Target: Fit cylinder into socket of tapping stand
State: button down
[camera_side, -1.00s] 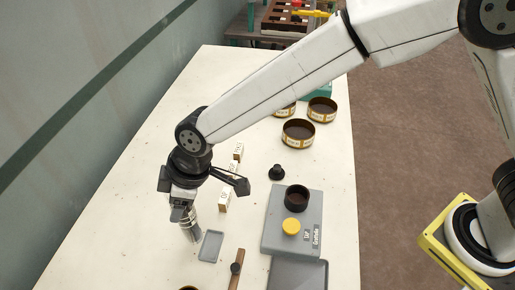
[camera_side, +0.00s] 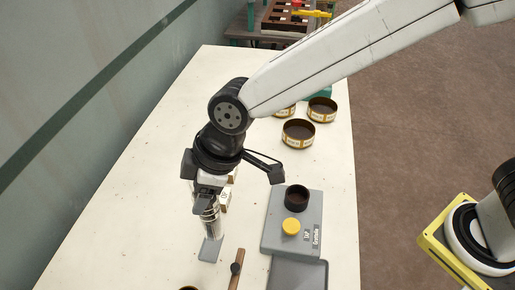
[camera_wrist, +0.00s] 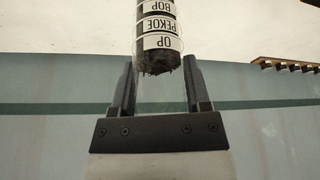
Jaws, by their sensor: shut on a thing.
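A clear cylinder (camera_side: 211,224) hangs roughly upright below my gripper (camera_side: 207,203), which is shut on its upper part. In the wrist view the cylinder (camera_wrist: 157,30) stands between the two fingers and carries white label bands reading BOP, PEKOE and OP, with dark material near one end. The tapping stand (camera_side: 270,240) is a grey plate to the right of my gripper. On it are a black round socket (camera_side: 297,198), open at the top and empty as far as I see, and a yellow button (camera_side: 291,227). The cylinder is apart from the stand.
A small grey tray (camera_side: 209,251) lies just under the cylinder. A brown strip with a black knob (camera_side: 236,269) and a larger grey tray (camera_side: 298,277) are in front. Round tins (camera_side: 298,134) stand behind.

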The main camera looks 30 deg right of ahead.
jog(key=s+d+r, duration=0.3)
jog(key=s+d, duration=0.1)
jog(key=s, duration=0.1)
jog(key=shift+s+d, duration=0.3)
dwell(0.5)
jog(key=shift+s+d+r, duration=0.1)
jog(key=shift+d+r, duration=0.05)
dwell(0.4)
dwell(0.6)
jog(key=w+d+m+h, duration=0.1)
jog(key=w+d+m, duration=0.4)
jog(key=d, duration=0.5)
jog(key=w+d+r+m+t+h, duration=0.1)
jog(key=w+d+m, duration=0.4)
jog(key=d, duration=0.6)
jog(key=w+d+r+m+t+h, duration=0.1)
jog(key=w+d+m+h, duration=0.2)
jog(key=w+d+m, duration=0.3)
jog(key=shift+w+d, duration=1.05)
jog(key=shift+d, duration=1.4)
jog(key=shift+f, duration=0.2)
